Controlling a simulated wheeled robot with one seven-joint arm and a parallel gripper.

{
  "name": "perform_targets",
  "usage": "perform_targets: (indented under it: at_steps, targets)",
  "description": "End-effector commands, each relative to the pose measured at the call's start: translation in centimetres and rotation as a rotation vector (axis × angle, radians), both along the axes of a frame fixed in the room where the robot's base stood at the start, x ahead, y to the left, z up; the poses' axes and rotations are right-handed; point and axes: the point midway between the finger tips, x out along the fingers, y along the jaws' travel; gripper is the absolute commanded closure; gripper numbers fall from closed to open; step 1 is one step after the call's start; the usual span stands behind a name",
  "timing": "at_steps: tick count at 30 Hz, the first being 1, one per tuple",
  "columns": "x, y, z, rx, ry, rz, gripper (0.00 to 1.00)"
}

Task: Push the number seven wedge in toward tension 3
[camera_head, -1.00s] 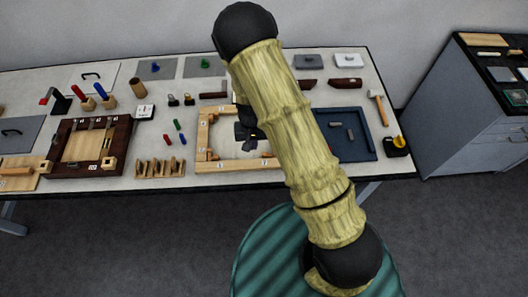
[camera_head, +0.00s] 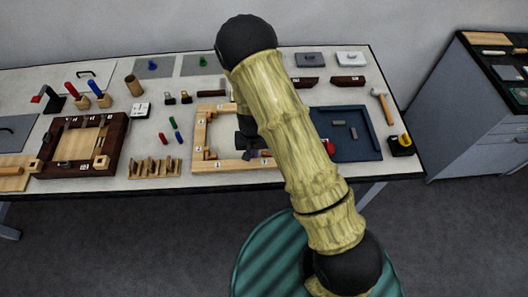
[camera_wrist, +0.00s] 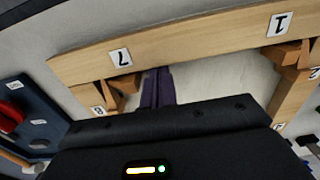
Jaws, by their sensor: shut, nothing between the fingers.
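The light wood frame (camera_head: 204,128) lies on the table, partly hidden by my arm in the head view. In the wrist view its rail (camera_wrist: 190,42) carries a label reading 7 (camera_wrist: 120,57), seen upside down. A small wooden wedge (camera_wrist: 124,84) sits at the inner side of that rail, below the label. My gripper (camera_wrist: 158,84) is shut and empty, its dark purple fingers inside the frame opening just right of this wedge. I cannot tell whether they touch it. In the head view my gripper (camera_head: 246,138) is largely hidden by the arm.
Another wedge (camera_wrist: 284,55) sits near the label 1. A blue tray (camera_head: 345,150) with small grey blocks lies right of the frame, a mallet (camera_head: 382,105) beyond it. A dark wood frame (camera_head: 122,145) and a slotted wooden rack (camera_head: 154,169) stand to the left.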

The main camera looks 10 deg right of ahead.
Motion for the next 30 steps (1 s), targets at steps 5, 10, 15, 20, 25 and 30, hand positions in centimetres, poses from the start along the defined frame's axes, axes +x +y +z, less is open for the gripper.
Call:
perform_targets:
  at_steps: [5,10,15,20,25,30]
  targets:
    - [0.0,-0.1,0.0,0.000,0.000,0.000,1.00]
    - [0.0,-0.3,0.0,0.000,0.000,0.000,1.00]
    - [0.0,-0.5,0.0,0.000,0.000,0.001,1.00]
    - [0.0,-0.7,0.0,0.000,0.000,0.001,1.00]
    - [0.0,-0.9,0.0,0.000,0.000,0.000,1.00]
    - [0.0,-1.1,0.0,0.000,0.000,0.000,1.00]
